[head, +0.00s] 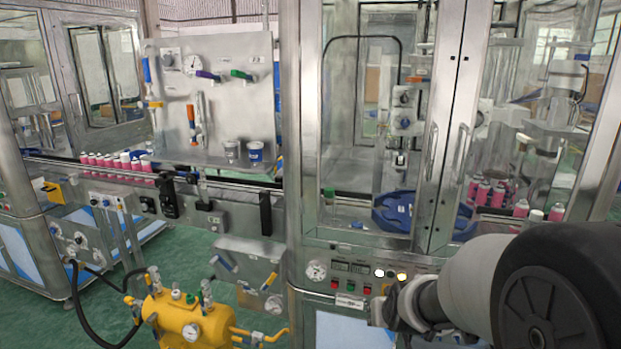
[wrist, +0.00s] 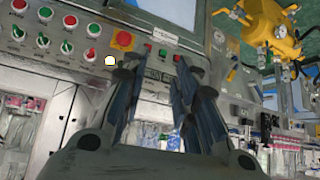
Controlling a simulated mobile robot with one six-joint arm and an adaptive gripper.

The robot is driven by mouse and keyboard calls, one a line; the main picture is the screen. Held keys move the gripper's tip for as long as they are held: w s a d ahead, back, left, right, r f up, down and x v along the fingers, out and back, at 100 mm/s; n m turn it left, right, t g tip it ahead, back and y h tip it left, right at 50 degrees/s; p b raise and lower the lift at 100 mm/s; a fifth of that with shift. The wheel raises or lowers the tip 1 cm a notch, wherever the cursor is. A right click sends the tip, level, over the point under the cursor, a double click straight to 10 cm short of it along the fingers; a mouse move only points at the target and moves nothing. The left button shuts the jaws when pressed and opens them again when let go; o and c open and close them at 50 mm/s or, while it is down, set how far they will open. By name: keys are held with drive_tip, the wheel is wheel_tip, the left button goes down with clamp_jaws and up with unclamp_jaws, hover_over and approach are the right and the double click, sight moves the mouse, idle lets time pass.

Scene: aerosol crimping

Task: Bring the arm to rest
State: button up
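In the wrist view my gripper (wrist: 157,68) shows from behind, with its two dark fingers apart and nothing between them. It is open and empty. Beyond the fingertips is a grey control panel (wrist: 95,57) with red and green buttons, seen upside down. I cannot tell how far the tips are from the panel, but no contact shows. In the head view my arm (head: 470,277) comes in from the lower right, in front of the cabinet's lower part. The gripper's fingers cannot be made out there.
A glass-doored cabinet (head: 446,142) stands close ahead, with pink cans (head: 489,192) and a blue tray (head: 396,214) inside. A conveyor (head: 225,184) carries pink cans (head: 112,162) at left. A yellow tank (head: 187,318) with hoses stands front left. Green floor is open between.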

drive_tip(key=s+r+g, duration=0.1)
drive_tip(key=s+r, duration=0.2)
drive_tip(key=s, duration=0.7)
drive_tip(key=s+a+r+g, duration=0.1)
drive_tip(key=s+r, duration=0.2)
drive_tip(key=s, duration=0.7)
drive_tip(key=s+a+r+g, duration=0.1)
drive_tip(key=s+r, duration=0.3)
drive_tip(key=s, duration=0.6)
drive_tip(key=shift+s+n+g, duration=0.3)
drive_tip(key=shift+s, duration=0.1)
drive_tip(key=shift+d, duration=0.1)
